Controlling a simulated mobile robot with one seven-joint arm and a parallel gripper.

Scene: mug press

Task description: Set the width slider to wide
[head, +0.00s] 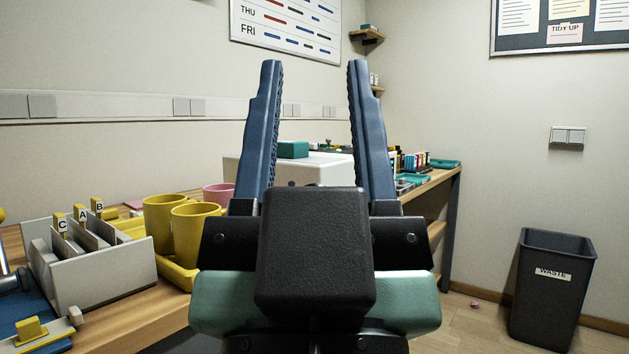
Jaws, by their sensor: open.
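My gripper (314,68) is in the middle of the head view, pointing up and away. Its two blue fingers are wide apart with nothing between them. At the lower left corner, a yellow block (30,328) sits on a grey strip with a light knob (75,316) at its right end. This may be the width slider, but no label or scale is readable and the strip is cut off by the frame. My gripper is to the right of it and apart from it.
A grey rack (105,270) with tabs A, B and C stands on the wooden bench at left. Yellow mugs (195,235) stand beside it in a yellow tray. A white box (335,168) is partly hidden behind my gripper. A waste bin (550,290) stands on the floor at right.

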